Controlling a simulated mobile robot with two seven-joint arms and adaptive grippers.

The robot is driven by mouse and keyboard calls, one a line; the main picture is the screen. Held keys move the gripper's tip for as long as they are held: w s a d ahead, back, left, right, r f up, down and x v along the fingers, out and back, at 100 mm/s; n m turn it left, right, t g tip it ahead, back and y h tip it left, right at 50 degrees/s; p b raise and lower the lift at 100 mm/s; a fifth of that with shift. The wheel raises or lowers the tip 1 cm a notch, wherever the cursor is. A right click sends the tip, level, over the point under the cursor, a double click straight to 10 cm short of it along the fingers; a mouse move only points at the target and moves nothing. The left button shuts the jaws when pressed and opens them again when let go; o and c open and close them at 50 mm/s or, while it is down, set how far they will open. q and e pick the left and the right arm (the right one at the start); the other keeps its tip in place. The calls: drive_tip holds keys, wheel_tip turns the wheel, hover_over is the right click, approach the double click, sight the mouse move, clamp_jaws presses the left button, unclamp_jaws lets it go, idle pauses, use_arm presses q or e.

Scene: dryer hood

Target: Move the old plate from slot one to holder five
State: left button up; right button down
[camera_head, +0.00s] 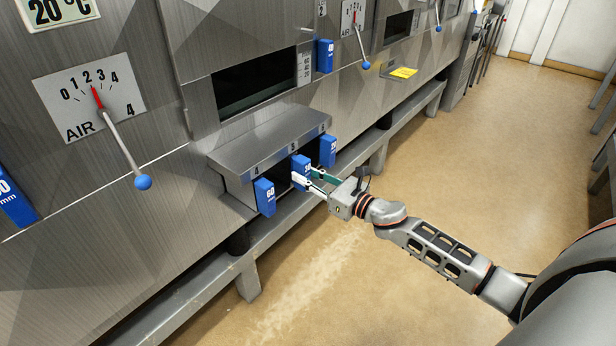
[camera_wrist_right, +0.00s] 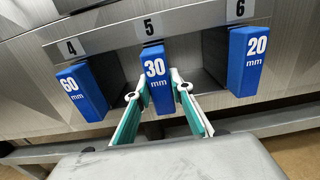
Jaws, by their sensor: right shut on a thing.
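A blue plate marked 30 mm (camera_head: 300,165) sits in holder five, the middle opening of the metal holder box (camera_head: 262,138). In the right wrist view the same 30 mm plate (camera_wrist_right: 155,68) is upright under the label 5 (camera_wrist_right: 149,27). My right gripper (camera_head: 306,181) has its green-and-white fingers on both sides of this plate, shut on it. The fingertips also show in the right wrist view (camera_wrist_right: 158,92). The plate's inner part is hidden inside the holder. I cannot tell which opening is slot one. My left gripper is not in view.
A 60 mm plate (camera_head: 265,197) stands in holder four and a 20 mm plate (camera_head: 327,151) in holder six, close beside my fingers. Above is a dark empty opening (camera_head: 256,84) with a 40-marked blue plate (camera_head: 325,56) to its right. The floor (camera_head: 440,150) is clear.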

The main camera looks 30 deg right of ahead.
drive_tip(key=shift+w+a+r, duration=0.1)
drive_tip(key=shift+w+a, duration=0.05)
drive_tip(key=shift+w, duration=0.2)
drive_tip(key=c, duration=1.7)
unclamp_jaws()
